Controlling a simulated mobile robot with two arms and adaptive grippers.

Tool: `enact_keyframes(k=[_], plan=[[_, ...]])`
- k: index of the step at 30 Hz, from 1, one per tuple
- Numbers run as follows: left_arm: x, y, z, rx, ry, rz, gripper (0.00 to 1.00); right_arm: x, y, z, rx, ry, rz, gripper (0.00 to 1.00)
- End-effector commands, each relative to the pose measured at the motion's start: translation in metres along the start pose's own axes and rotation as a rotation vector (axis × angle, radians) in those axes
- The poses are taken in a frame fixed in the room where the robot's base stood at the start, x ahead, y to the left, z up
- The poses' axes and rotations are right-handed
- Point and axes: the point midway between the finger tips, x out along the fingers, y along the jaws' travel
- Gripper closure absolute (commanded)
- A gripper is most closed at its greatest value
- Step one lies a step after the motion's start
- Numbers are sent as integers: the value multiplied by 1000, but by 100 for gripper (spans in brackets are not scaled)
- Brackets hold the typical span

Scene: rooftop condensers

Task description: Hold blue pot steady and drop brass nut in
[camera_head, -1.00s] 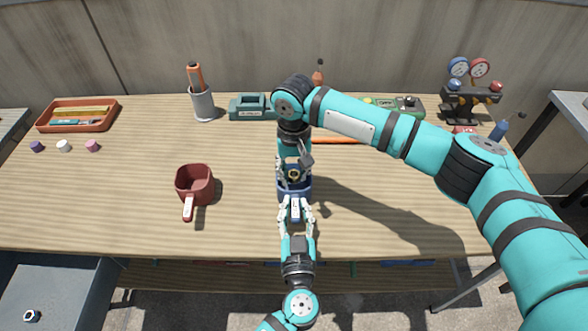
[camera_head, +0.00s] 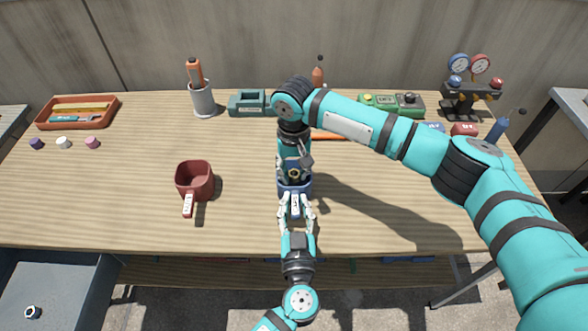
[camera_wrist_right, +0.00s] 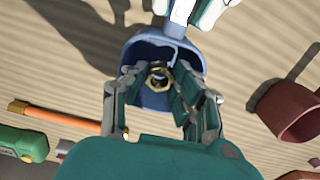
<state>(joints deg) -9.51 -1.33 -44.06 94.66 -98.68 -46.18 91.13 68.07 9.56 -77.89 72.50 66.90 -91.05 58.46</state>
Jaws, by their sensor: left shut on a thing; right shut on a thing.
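The blue pot (camera_head: 308,185) stands on the table with its handle toward the front edge. It also shows in the right wrist view (camera_wrist_right: 150,47), open side up. My left gripper (camera_head: 296,207) is shut on the pot's handle from the front. My right gripper (camera_head: 294,172) points down over the pot. It is shut on the brass nut (camera_wrist_right: 160,73), which sits between its fingertips over the pot's opening. In the head view the nut (camera_head: 294,174) is partly hidden by the fingers. I cannot tell the nut's exact height against the rim.
A red pot (camera_head: 194,180) stands left of the blue pot. An orange tray (camera_head: 77,113), a grey cup (camera_head: 202,101), a green case (camera_head: 247,104) and a gauge stand (camera_head: 466,98) line the back. The table's front left is clear. An open drawer (camera_head: 60,285) is below.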

Motion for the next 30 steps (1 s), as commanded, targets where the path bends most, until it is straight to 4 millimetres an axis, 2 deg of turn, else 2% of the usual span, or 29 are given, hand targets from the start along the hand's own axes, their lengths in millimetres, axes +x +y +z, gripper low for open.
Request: enact_keyframes(k=[5, 6, 12, 26, 30], plan=[[0, 0, 0, 0, 0, 0, 99, 3, 0, 0, 0, -1, 0, 100], [0, 0, 0, 0, 0, 0, 99, 4, 0, 0, 0, -1, 0, 72], [0, 0, 0, 0, 0, 0, 99, 3, 0, 0, 0, 0, 0, 46], [0, 1, 0, 0, 0, 2, 99, 3, -1, 0, -1, 0, -2, 46], [0, 1, 0, 0, 0, 2, 99, -6, -1, 0, -2, 1, -2, 46]])
